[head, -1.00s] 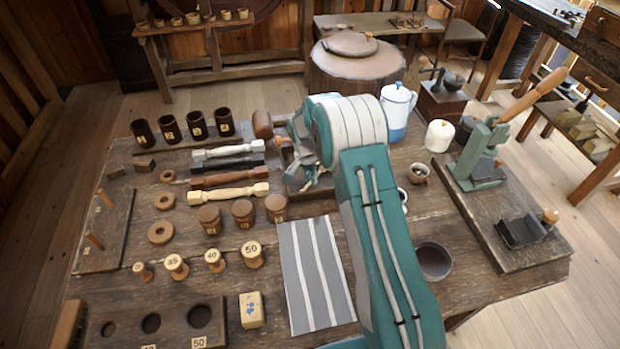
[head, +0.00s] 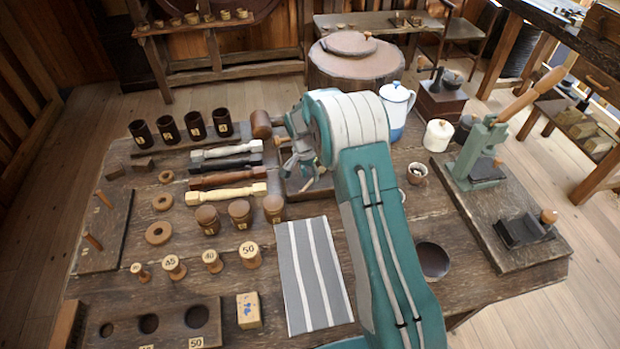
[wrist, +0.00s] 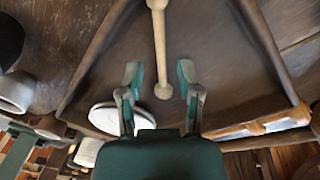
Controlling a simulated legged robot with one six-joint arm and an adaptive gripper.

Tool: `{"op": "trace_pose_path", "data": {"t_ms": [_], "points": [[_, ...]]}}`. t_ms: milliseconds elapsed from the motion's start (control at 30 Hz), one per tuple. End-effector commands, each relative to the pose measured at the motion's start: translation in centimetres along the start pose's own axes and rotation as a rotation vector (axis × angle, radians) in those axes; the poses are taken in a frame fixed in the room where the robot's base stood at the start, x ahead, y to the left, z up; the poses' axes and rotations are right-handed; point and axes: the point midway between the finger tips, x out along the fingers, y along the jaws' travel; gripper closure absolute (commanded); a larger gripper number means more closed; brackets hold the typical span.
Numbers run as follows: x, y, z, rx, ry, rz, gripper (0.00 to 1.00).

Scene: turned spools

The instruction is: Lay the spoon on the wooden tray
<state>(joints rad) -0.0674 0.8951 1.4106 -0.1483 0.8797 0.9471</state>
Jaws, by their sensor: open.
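The spoon (wrist: 160,45), a pale wooden stick with a rounded near end, shows in the wrist view over the dark floor of the wooden tray (wrist: 93,50). Its far end is cut off by the picture's top. My gripper (wrist: 160,78) is open, one finger on each side of the spoon's near end, with gaps on both sides. In the head view my gripper (head: 293,168) is over the tray (head: 300,196), which my arm partly hides. A short pale piece of the spoon (head: 315,182) shows beside it. The spoon appears to lie in the tray.
A white round thing (wrist: 105,117) is partly hidden by my gripper in the wrist view. Pale and dark turned handles (head: 225,194) lie left of the tray, with lidded jars (head: 239,213) nearby. A striped cloth (head: 312,275) lies in front. A small cup (head: 417,172) stands to the right.

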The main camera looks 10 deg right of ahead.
Motion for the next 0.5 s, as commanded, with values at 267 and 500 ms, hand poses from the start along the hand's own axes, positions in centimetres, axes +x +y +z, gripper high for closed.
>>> {"op": "trace_pose_path", "data": {"t_ms": [267,500], "points": [[-6.1,-0.1,0.0,-0.001,0.003,-0.003,0.54],[-9.4,0.0,-0.1,-0.001,0.001,-0.001,0.54]]}}
